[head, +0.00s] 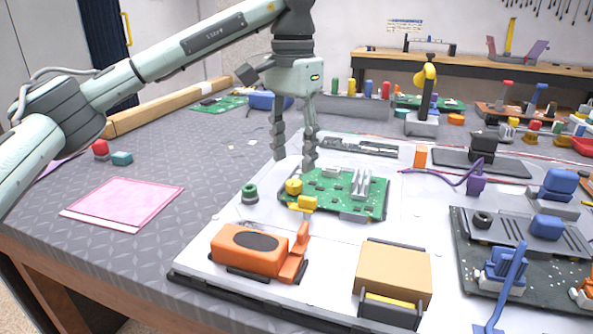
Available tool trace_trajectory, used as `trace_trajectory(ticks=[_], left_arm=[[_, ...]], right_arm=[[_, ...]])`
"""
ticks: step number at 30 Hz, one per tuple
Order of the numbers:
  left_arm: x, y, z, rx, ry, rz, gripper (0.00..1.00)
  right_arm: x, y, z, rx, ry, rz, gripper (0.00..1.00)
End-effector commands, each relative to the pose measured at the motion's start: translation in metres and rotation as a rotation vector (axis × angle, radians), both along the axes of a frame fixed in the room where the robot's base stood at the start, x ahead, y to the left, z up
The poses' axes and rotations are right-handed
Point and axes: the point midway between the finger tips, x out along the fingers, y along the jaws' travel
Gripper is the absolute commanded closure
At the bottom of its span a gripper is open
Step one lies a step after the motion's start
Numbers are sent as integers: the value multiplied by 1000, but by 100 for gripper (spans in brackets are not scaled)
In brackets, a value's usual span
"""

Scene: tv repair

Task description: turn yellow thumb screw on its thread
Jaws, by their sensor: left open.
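A yellow thumb screw (294,186) stands at the left edge of a green circuit board (345,207) on the white work mat. A second yellow piece (304,203) sits just in front of it at the board's edge; I cannot tell exactly what it is. My left gripper (294,164) is open, its two dark fingers pointing down behind and above the thumb screw. Its fingers look empty. Whether a fingertip touches the screw or board I cannot tell. My right gripper is not in view.
An orange tool (246,251) and a tan box (395,271) lie at the front of the mat. A green-topped knob (249,192) stands left of the board. A pink pad (123,203) lies on the grey table. Blue parts (561,186) crowd the right side.

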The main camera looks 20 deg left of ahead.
Motion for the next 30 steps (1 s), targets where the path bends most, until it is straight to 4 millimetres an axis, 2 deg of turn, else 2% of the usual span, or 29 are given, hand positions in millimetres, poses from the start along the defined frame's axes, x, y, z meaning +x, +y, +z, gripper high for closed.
trace_trajectory(ticks=[3,9,20,30], left_arm=[[-1,0,-22,1,4,0,54],[0,0,-43,0,1,1,54],[0,0,-49,0,0,1,55],[0,0,-48,0,0,0,97]], right_arm=[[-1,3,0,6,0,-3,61],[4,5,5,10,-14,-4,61],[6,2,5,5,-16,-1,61],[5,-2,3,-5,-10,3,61]])
